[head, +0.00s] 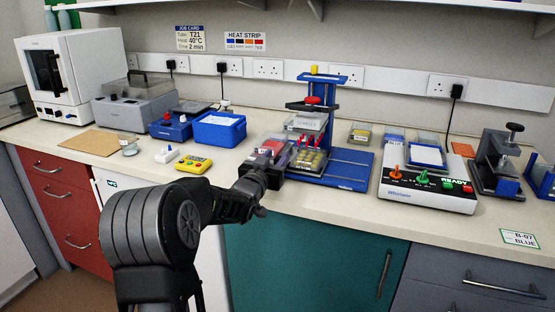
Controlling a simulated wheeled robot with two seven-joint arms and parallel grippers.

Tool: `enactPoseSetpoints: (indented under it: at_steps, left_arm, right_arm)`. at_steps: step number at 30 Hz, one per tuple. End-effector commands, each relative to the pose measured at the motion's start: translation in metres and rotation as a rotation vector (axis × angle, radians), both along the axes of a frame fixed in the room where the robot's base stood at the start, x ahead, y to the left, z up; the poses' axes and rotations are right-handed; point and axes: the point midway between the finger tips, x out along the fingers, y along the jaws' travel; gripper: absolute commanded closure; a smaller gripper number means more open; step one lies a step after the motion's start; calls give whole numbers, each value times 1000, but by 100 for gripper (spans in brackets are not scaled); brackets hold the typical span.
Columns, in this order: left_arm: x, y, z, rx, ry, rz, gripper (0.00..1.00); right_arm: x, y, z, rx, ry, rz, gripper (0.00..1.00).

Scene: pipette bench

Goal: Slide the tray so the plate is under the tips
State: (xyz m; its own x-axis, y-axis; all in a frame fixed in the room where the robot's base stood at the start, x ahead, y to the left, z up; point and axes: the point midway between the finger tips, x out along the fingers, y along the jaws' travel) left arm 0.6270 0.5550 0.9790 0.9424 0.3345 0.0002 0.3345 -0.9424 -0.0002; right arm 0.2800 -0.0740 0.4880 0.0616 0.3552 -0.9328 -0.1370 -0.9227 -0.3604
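The blue pipetting stand (326,92) stands upright near the middle of the bench, with a clear block marked with small print (306,123) held in its frame. Small red tips (300,138) show below that block. A plate with yellowish wells (313,161) sits low in the stand, partly behind my gripper. The blue base (345,170) extends to the right and is bare there. My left gripper (268,158) is at the stand's left side, close to the plate; reddish and grey parts show around its fingers, and whether it touches the tray is unclear. My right gripper is out of view.
A blue bin (220,129), a yellow timer (194,163) and a small white item (168,155) lie left of the stand. A white control box with knobs (428,188) stands to the right, beside a dark clamp device (497,160). The bench's front edge runs below my gripper.

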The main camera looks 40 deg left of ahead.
Motion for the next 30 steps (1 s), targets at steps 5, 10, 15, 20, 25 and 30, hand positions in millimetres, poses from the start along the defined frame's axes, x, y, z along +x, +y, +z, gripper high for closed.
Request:
enactPoseSetpoints:
  at_steps: [5, 10, 15, 20, 25, 30]
  left_arm:
    - [1, -2, 0, 0, 0, -3, 58]
    - [-1, -3, 0, 0, 0, -4, 58]
    - [-16, -7, -1, -2, -1, -3, 58]
    - [-41, -15, 0, -1, -3, -2, 58]
    - [-65, -23, 0, -1, -3, -1, 58]
    - [-74, -27, 0, 0, 0, -2, 58]
  right_arm:
    - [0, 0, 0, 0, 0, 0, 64]
    - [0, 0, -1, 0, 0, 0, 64]
    - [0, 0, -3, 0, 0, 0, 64]
    - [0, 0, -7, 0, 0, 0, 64]
    - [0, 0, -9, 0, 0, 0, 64]
    - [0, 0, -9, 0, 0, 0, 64]
